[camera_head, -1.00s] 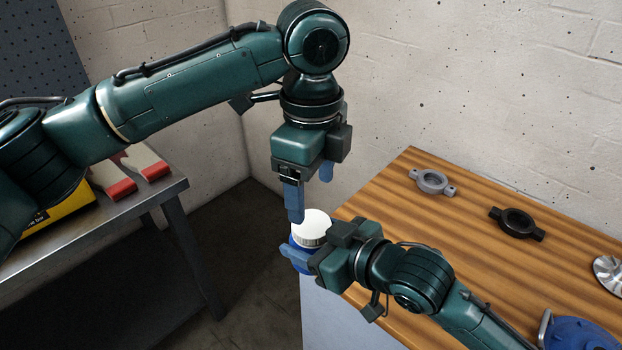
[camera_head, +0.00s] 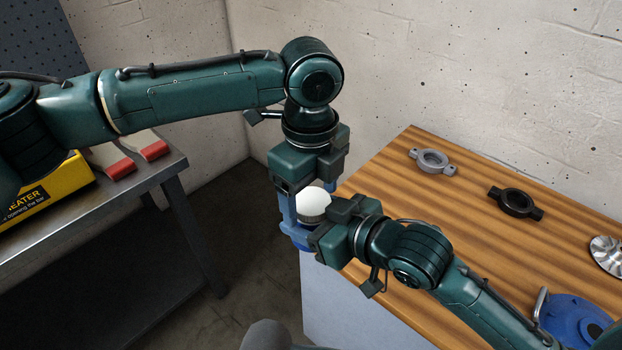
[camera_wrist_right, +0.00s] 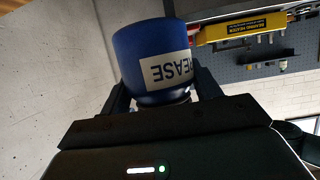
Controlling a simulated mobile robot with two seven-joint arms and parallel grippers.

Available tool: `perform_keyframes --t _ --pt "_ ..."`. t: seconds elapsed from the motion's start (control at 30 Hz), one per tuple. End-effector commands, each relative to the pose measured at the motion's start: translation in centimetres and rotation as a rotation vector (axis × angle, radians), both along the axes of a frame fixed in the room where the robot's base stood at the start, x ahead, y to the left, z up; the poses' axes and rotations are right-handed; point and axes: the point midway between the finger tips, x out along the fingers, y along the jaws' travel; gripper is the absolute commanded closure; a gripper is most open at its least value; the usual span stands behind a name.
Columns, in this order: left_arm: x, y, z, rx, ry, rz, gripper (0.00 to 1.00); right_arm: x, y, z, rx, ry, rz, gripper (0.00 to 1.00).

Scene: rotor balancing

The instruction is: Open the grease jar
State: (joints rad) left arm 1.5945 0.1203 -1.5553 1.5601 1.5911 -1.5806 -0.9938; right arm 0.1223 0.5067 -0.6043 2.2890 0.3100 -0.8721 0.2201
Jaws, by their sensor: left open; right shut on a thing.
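The grease jar is a blue jar with a white lid (camera_head: 314,201). It is held upright at the near left corner of the wooden bench. In the right wrist view the blue jar body (camera_wrist_right: 145,50) shows upside down, its label partly reading "EASE". My right gripper (camera_head: 308,238) is shut on the jar body from the right. My left gripper (camera_head: 303,206) points straight down over the lid and is open. One blue finger is low beside the lid's left side; the other is mostly hidden, so contact with the lid cannot be told.
On the wooden bench (camera_head: 400,200) lie a grey ring part (camera_head: 432,161), a black ring part (camera_head: 516,202), a silver finned wheel (camera_head: 608,252) and a blue housing (camera_head: 575,320). A metal table (camera_head: 150,180) at the left carries a yellow heater box (camera_head: 45,200).

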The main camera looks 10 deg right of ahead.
Motion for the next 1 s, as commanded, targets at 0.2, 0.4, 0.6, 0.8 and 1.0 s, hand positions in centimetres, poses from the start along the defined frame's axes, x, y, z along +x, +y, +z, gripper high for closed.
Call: perform_keyframes --t 0.2,0.4,0.6,0.8,1.0 --pt "0.01 0.01 -0.02 0.000 0.000 0.001 0.28 0.02 0.02 0.13 0.001 -0.003 0.000 1.00" --pt "0.01 0.00 0.01 -0.001 -0.001 0.001 0.44 0.01 0.01 0.12 0.001 -0.003 0.000 1.00" --pt "0.02 -0.01 0.02 -0.001 -0.001 0.001 0.61 0.01 0.01 0.12 0.001 -0.003 0.000 1.00" --pt "0.02 -0.01 0.03 0.000 -0.001 0.002 0.74 0.01 0.01 0.12 0.001 -0.003 0.000 1.00" --pt "-0.03 -0.04 -0.01 -0.002 0.003 0.194 0.74 0.00 0.02 0.11 0.001 -0.003 0.000 1.00"
